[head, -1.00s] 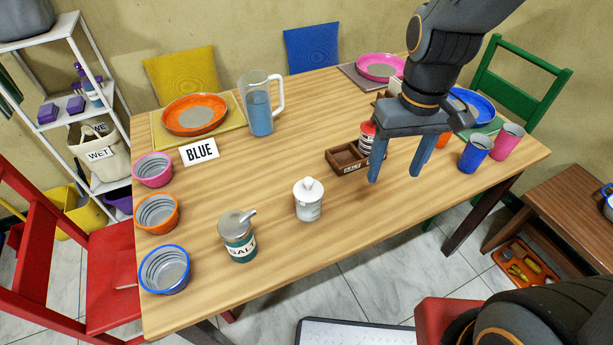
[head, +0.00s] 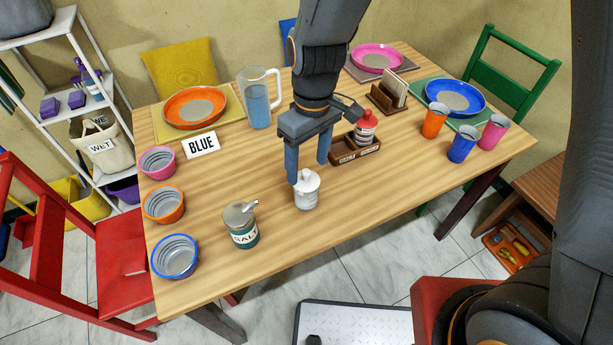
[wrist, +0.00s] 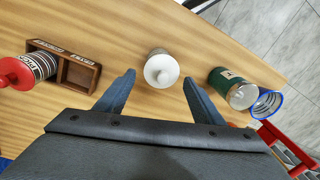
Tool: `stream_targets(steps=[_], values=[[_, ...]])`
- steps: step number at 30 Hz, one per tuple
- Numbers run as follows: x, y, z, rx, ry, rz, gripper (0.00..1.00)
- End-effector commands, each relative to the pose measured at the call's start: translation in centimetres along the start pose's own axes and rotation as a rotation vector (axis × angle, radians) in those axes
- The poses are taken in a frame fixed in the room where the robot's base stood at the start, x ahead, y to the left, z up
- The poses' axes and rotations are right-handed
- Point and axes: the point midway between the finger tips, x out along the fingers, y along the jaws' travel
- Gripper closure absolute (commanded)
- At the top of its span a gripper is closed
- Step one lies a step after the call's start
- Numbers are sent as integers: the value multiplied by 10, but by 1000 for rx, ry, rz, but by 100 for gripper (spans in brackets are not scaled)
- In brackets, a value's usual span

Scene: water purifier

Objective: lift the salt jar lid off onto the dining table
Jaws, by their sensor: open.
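The salt jar (head: 242,236) is teal with a "SALT" label and stands upright near the table's front left. Its grey lid (head: 238,213), with a handle sticking out to the right, sits on top. In the wrist view the jar (wrist: 231,82) and its lid (wrist: 243,97) lie right of my gripper's right finger. My gripper (head: 307,170) is open and empty, pointing down by a white knobbed jar (head: 307,194). In the wrist view this white jar (wrist: 160,69) appears between the fingertips. The dining table (head: 370,205) is wooden.
A wooden condiment box (head: 345,155) with a red-capped bottle (head: 365,132) stands right of my gripper. A jug (head: 258,98) is behind it. An orange bowl (head: 164,205) and a blue bowl (head: 174,257) stand left of the salt jar. Bare table lies front right.

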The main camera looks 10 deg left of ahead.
Motion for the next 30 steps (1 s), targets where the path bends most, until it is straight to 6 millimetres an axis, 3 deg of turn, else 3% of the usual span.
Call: stream_targets(steps=[6,15,23,30], values=[[22,0,1,0,-2,0,38],[25,0,1,0,1,1,38],[25,0,1,0,0,1,80],[26,0,1,0,-1,0,82]])
